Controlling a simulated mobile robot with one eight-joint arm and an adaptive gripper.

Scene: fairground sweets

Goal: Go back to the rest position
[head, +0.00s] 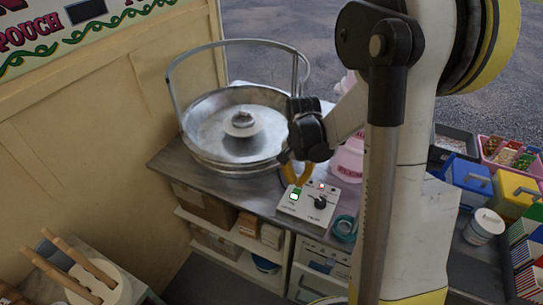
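My gripper (296,176) is at the end of my arm, in the middle of the head view. Its yellow-orange fingers point down just above the back edge of a white control box (316,212). The box has a green switch (295,193) and a black knob (320,201). I cannot tell whether the fingers touch the box, or how far apart they are. I see nothing held between them. My arm covers much of the right half of the view.
A metal candyfloss bowl (213,145) with a raised hoop stands left of my gripper on the counter (175,158). A pink-and-white container (347,160) is partly hidden behind my arm. Teal tape (344,229) lies near the box. Coloured bins (513,190) stand at right.

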